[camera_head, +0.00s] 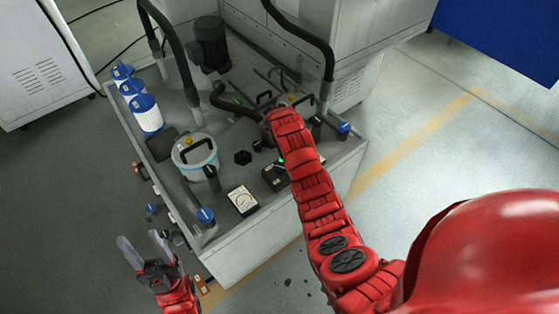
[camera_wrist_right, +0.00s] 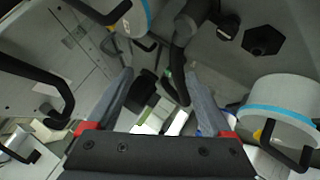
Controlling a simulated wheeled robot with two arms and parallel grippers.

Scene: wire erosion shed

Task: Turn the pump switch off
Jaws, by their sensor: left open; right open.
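I cannot single out the pump switch for certain. A black box (camera_head: 275,178) with a small green light beside it sits on the tank unit's top (camera_head: 222,178), partly behind my right arm. In the right wrist view my right gripper (camera_wrist_right: 160,74) is open and empty, its grey fingers apart. Small dark and pale parts with a green spot show beyond and between the fingers, too small to name. In the head view my right arm reaches over the unit and hides its own gripper. My left gripper (camera_head: 142,240) is open and empty, beside the unit's near left side.
Blue-capped white filters (camera_head: 146,112) stand at the unit's left. A lidded white canister (camera_head: 194,157), a white-faced meter (camera_head: 242,200), a black motor (camera_head: 210,43) and black hoses (camera_head: 178,50) crowd the top. Open floor (camera_head: 440,150) lies right.

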